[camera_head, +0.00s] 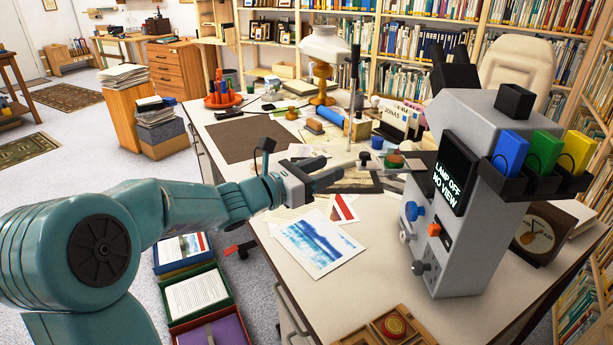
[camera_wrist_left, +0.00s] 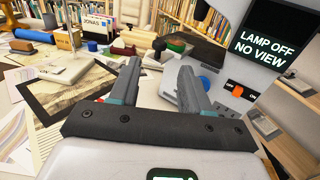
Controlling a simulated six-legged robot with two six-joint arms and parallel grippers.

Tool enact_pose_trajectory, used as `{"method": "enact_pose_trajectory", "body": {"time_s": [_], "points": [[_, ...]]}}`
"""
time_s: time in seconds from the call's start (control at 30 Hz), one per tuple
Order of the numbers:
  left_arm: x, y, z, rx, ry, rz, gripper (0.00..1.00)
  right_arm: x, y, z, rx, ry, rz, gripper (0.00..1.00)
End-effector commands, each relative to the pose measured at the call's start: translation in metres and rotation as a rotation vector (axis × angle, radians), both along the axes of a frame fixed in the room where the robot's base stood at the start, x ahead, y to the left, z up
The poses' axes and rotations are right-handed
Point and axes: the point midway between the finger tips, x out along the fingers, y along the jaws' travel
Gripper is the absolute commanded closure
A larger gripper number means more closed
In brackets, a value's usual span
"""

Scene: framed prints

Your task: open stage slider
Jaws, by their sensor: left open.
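The grey microscope (camera_head: 465,215) stands at the right of the desk, and its screen (camera_head: 456,176) reads "LAMP OFF NO VIEW". Its side carries a blue knob (camera_head: 413,211), an orange switch (camera_head: 434,229) and dark and grey knobs below. In the left wrist view the orange switch (camera_wrist_left: 234,88) is right of my fingers. I cannot tell which part is the stage slider. My left gripper (camera_head: 328,173) is open and empty, above the desk to the left of the microscope and apart from it. Both its fingers (camera_wrist_left: 158,80) point towards the microscope's base. My right gripper is out of view.
Prints and papers (camera_head: 318,243) lie under and in front of my left arm. Blue, green and yellow holders (camera_head: 543,153) hang on the microscope's right. A wooden tray (camera_head: 372,334) is at the front edge.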

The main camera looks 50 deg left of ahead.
Motion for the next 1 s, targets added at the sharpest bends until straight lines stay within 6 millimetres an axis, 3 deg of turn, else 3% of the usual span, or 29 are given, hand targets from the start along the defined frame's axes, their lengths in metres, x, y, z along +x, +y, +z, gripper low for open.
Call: {"method": "enact_pose_trajectory", "body": {"time_s": [0.1,0.3,1.0], "points": [[-0.024,0.004,0.000,0.001,0.001,0.004,0.53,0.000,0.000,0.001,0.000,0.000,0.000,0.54],[-0.043,0.006,0.001,0.001,-0.001,0.001,0.53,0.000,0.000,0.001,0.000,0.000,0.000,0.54],[-0.045,0.006,0.000,0.000,-0.001,0.000,0.53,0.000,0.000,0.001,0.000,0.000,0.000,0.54]]}}
